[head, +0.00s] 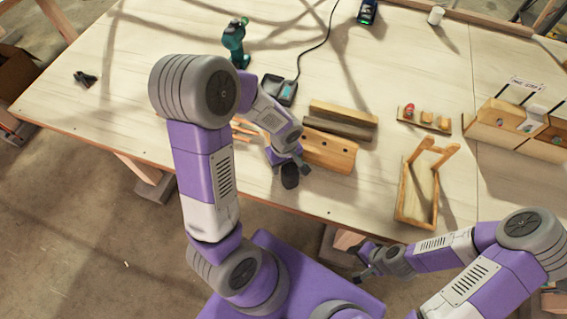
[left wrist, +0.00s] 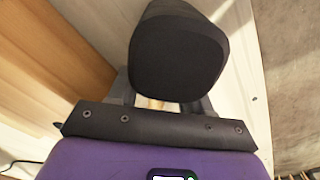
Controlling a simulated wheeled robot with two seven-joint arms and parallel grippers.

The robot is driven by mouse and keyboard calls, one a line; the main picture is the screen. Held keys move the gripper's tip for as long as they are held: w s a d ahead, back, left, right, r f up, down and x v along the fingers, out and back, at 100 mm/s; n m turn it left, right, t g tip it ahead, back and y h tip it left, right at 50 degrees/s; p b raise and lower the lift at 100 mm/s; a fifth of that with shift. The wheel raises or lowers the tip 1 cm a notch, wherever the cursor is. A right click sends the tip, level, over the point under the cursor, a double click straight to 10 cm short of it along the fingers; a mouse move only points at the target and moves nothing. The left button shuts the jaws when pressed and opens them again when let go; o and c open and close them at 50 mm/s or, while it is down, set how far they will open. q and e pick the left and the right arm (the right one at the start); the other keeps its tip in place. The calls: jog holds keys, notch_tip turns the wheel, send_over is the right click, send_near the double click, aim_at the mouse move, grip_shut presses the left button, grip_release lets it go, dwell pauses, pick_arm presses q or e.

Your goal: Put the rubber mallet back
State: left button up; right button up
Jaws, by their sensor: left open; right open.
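The rubber mallet shows as a thick black head (head: 290,177) near the table's front edge in the head view. In the left wrist view the black head (left wrist: 178,55) fills the upper middle, close to the camera. A small pale patch shows beneath it between the fingers; the handle is otherwise hidden. My left gripper (head: 288,162) is open at the mallet, its fingers (left wrist: 163,103) to either side below the head. I cannot tell whether they touch it. My right gripper (head: 363,263) is open and empty, off the table's front edge.
A wooden block with holes (head: 342,154) is just right of the left gripper, with dark and light laths (head: 340,125) behind it. An open wooden tote (head: 408,210) stands further right. A green drill (head: 234,42) and a charger (head: 278,90) are behind.

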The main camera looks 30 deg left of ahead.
pick_arm(q)
jog(key=shift+r, duration=0.3)
notch_tip(320, 180, up, 12)
jog(key=p, duration=0.2)
jog(key=shift+d+f+p, duration=0.15)
jog(key=shift+p, duration=0.2)
jog(key=shift+s, duration=0.1)
